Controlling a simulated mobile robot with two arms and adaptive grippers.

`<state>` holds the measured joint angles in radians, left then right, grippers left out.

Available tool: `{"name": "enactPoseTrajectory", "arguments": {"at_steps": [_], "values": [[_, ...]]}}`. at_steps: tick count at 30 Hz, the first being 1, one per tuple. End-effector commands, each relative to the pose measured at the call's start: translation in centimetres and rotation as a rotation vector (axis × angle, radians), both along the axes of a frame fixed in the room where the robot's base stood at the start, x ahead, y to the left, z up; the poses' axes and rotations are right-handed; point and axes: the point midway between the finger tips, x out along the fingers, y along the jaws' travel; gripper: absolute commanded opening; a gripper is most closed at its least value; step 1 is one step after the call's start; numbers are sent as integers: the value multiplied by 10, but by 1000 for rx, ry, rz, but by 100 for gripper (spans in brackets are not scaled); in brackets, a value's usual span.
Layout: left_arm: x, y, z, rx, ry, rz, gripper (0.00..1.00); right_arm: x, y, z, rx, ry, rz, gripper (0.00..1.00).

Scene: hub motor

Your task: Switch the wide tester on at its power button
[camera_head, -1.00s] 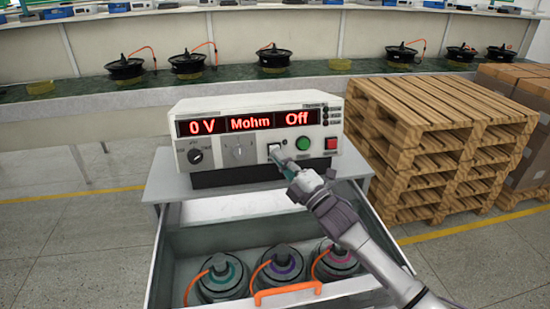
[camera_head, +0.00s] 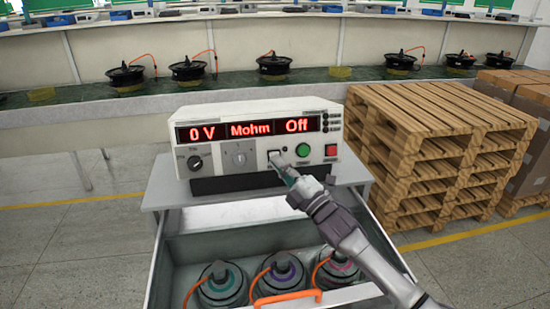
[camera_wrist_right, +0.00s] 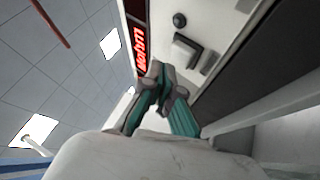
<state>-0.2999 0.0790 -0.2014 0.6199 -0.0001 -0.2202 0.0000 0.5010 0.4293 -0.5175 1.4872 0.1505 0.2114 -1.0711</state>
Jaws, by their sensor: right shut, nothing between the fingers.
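The wide tester (camera_head: 220,128) is a white box on a grey cart; its red display reads "0 V", "Mohm" and "Off". Its power button (camera_head: 274,155) is a small white and black rocker low on the front panel, left of the green button. My right gripper (camera_head: 280,165) is shut and empty, its tips at or just in front of the power button; contact cannot be told. In the right wrist view the shut teal fingers (camera_wrist_right: 158,88) point at the panel, with the rocker switch (camera_wrist_right: 187,52) close beyond the tips. My left gripper is not in view.
The open drawer (camera_head: 195,245) below the tester holds several hub motors (camera_head: 284,274) with orange cables. Stacked wooden pallets (camera_head: 430,150) and cardboard boxes stand on the right. A long conveyor (camera_head: 90,112) with more motors runs behind. Floor on the left is clear.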

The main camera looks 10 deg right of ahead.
Motion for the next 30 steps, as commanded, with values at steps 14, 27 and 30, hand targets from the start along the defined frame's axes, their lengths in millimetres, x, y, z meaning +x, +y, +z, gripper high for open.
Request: {"name": "enactPoseTrajectory", "arguments": {"at_steps": [14,27,30], "values": [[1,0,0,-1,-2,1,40,0,0,0,0,0,0,0],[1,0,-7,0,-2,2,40,8,0,-2,0,0,0,0],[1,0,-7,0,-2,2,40,8,0,-2,0,0,0,0]]}}
